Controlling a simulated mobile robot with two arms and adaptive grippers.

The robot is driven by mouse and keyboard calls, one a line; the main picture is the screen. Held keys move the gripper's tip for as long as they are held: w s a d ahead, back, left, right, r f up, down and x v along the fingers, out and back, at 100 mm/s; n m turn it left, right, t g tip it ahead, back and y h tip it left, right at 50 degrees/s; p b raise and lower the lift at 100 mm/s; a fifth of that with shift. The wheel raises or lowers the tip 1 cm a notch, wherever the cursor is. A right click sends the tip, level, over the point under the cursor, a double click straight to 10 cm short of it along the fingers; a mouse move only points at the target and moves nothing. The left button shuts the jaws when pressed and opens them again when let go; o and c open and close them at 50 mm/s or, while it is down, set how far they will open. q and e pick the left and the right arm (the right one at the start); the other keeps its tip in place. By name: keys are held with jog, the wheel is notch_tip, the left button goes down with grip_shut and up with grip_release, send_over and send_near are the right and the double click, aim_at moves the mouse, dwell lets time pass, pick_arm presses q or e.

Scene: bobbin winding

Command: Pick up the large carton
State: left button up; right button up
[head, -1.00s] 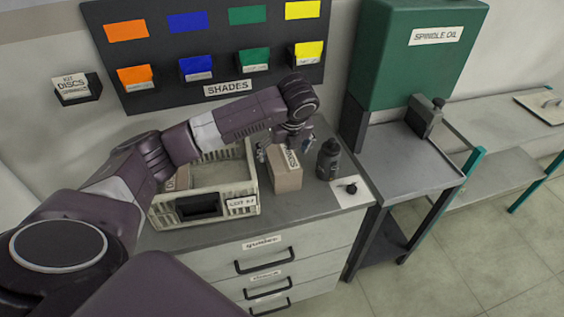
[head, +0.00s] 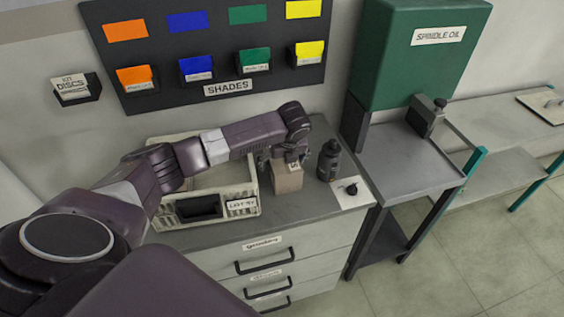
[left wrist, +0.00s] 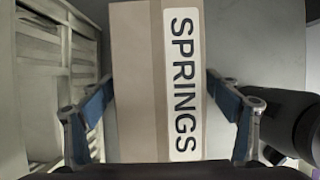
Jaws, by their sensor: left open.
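The large carton (head: 287,180) is a tan box standing upright on the counter, between the crate and a dark bottle. In the left wrist view the carton (left wrist: 138,80) fills the middle, with a white label reading SPRINGS. My left gripper (head: 284,157) is over the top of the carton in the head view. My right gripper is out of view.
A cream crate (head: 254,189) with a lot label stands left of the carton. The dark bottle (head: 328,160) is close on its right; a white card with a black knob (head: 350,190) lies nearby. The shades board (head: 205,50) is on the wall behind.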

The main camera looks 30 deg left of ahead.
pick_arm(q)
jog(key=shift+c, duration=0.7)
jog(key=c, duration=1.6)
